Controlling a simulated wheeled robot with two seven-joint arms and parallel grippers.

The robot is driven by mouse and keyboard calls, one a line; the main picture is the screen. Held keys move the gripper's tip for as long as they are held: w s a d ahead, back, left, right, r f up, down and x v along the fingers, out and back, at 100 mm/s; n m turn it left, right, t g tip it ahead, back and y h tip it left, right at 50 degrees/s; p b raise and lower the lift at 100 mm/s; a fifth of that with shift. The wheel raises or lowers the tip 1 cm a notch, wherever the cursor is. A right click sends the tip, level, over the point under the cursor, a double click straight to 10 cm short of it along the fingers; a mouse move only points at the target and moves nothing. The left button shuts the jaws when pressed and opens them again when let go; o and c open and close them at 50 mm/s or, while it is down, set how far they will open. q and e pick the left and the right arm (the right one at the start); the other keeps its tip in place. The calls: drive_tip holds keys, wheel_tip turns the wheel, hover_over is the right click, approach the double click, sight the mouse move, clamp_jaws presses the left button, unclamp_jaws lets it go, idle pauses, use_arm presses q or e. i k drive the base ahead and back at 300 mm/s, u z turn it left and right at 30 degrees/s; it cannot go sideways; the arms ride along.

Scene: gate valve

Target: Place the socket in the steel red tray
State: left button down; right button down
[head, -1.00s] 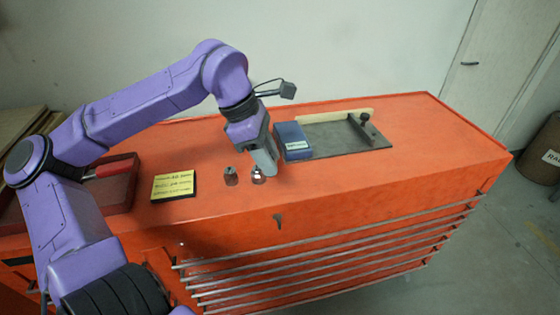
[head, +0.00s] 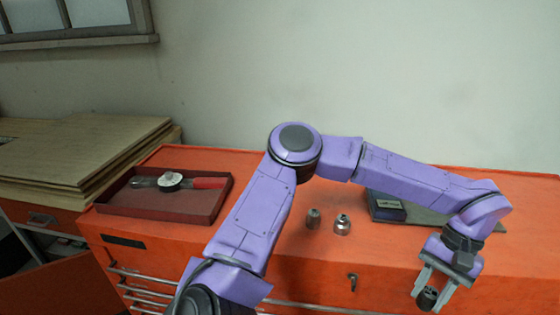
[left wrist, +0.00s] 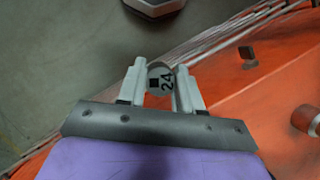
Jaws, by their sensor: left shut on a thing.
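My left gripper (head: 430,287) is shut on a socket (head: 427,298), dark in the head view, held at the right beyond the chest's front edge. In the left wrist view this socket (left wrist: 160,80) sits between the fingers, marked "24", with a square hole. The dark red steel tray (head: 150,213) lies on the left of the orange chest, far from the gripper. Inside it is a ratchet-like tool (head: 172,181) with a red handle. My right gripper is not seen.
The orange chest (head: 385,252) has drawers with long handles in front. A blue box (head: 386,209) and a grey plate (head: 425,217) lie behind my forearm. Wooden boards (head: 85,150) are stacked at the left. My left arm crosses between the tray and the sockets.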

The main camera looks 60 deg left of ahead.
sight(176, 208)
drive_tip(key=z, duration=0.85)
drive_tip(key=k, duration=1.4)
drive_tip(key=u, duration=1.65)
